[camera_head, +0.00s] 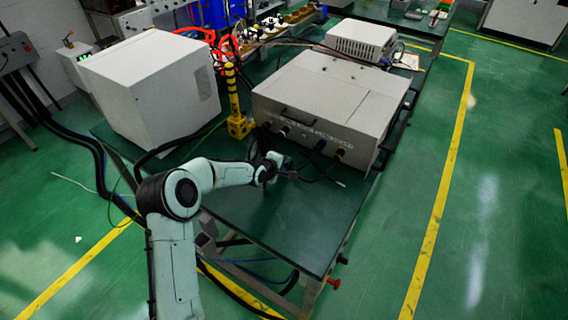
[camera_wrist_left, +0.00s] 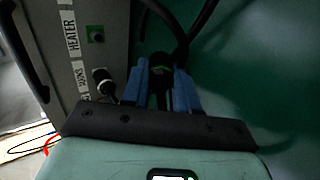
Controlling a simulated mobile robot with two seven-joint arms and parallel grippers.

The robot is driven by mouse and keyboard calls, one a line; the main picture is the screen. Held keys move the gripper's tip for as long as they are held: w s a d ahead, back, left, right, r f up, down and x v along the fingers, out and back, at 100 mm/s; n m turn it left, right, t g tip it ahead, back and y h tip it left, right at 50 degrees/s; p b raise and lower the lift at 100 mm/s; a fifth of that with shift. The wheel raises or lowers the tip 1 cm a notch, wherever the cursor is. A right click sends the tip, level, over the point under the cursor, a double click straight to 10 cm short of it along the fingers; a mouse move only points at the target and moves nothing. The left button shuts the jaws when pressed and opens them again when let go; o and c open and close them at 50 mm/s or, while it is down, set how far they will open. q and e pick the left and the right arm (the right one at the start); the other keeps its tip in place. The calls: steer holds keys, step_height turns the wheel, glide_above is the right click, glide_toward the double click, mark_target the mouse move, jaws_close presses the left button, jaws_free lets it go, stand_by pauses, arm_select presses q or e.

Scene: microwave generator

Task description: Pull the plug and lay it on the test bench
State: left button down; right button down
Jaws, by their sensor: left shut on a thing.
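My left gripper (camera_head: 287,168) is at the front of the large grey generator box (camera_head: 335,92), low over the dark green test bench (camera_head: 285,225). A black cable runs from the plug toward the top of that view. The plug appears to the side of the labelled front panel (camera_wrist_left: 75,65), with green bench behind it. I cannot tell whether it touches the bench. My right gripper is not in view.
A white cabinet (camera_head: 150,85) stands on the bench at left, with a yellow post (camera_head: 236,100) beside it. Dark connectors and cables (camera_head: 318,148) stick out from the generator's front. The bench's front part is clear up to its edge.

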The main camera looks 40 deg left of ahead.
arm_select(q)
steer(key=c, duration=0.8)
jaws_free()
steer(key=shift+f, duration=0.1)
